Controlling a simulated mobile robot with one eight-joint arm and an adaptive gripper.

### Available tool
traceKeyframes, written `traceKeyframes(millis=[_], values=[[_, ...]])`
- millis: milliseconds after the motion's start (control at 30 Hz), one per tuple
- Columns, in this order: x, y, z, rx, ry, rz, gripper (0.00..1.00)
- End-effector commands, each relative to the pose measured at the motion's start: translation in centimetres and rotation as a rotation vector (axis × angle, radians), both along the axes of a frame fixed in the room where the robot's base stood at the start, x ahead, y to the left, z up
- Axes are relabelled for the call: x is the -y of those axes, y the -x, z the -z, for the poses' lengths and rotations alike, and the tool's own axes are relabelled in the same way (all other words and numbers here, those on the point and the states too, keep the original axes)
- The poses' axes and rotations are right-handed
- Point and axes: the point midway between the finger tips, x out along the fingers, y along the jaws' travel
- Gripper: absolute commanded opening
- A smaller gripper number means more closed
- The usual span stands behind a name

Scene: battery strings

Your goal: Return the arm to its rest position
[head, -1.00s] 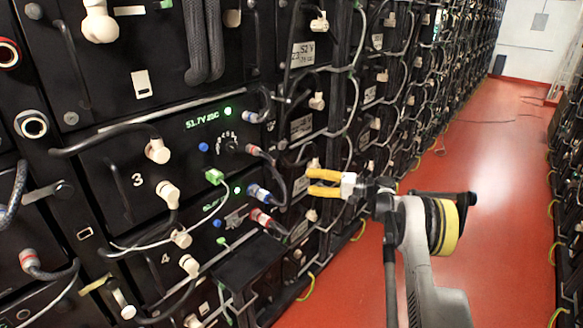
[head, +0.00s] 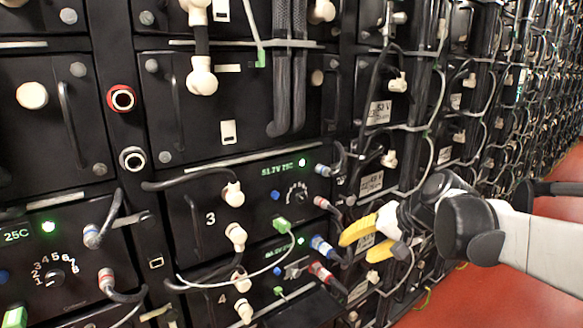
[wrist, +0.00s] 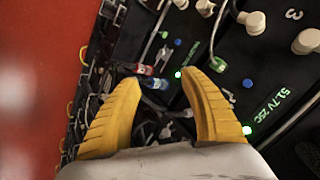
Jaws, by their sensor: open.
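My gripper (head: 366,240) has yellow fingers and hangs in front of the battery rack, right of the modules marked 3 and 4. In the wrist view my gripper (wrist: 162,95) has its two yellow fingers spread apart with nothing between them. Behind the gap are cables and the red and blue plugs of the rack. My arm comes in from the right of the head view. I cannot tell how far the fingertips are from the rack face.
The battery rack (head: 226,155) fills the left and middle, with looped cables and protruding plugs such as the blue plug (head: 321,246) and red plug (head: 320,271). Red floor (head: 470,300) is clear at lower right. The rack runs on to the far right.

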Motion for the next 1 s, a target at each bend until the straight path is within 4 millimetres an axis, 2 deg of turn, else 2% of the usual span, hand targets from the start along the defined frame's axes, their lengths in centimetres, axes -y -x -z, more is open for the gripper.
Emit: traceKeyframes(millis=[33, 167, 300, 400, 500, 700, 1000], values=[[-0.3, 2.9, 0.0, 0.005, 0.051, -0.004, 0.52], [-0.1, 9.3, 0.7, 0.022, 0.194, -0.013, 0.52], [0.9, 15.6, 2.5, 0.054, 0.342, -0.025, 0.52], [1.7, 19.1, 4.0, 0.080, 0.434, -0.035, 0.52], [2.4, 21.6, 5.3, 0.102, 0.502, -0.046, 0.52], [3.2, 23.5, 6.6, 0.123, 0.565, -0.053, 0.52], [3.3, 23.6, 6.6, 0.124, 0.568, -0.054, 0.52]])
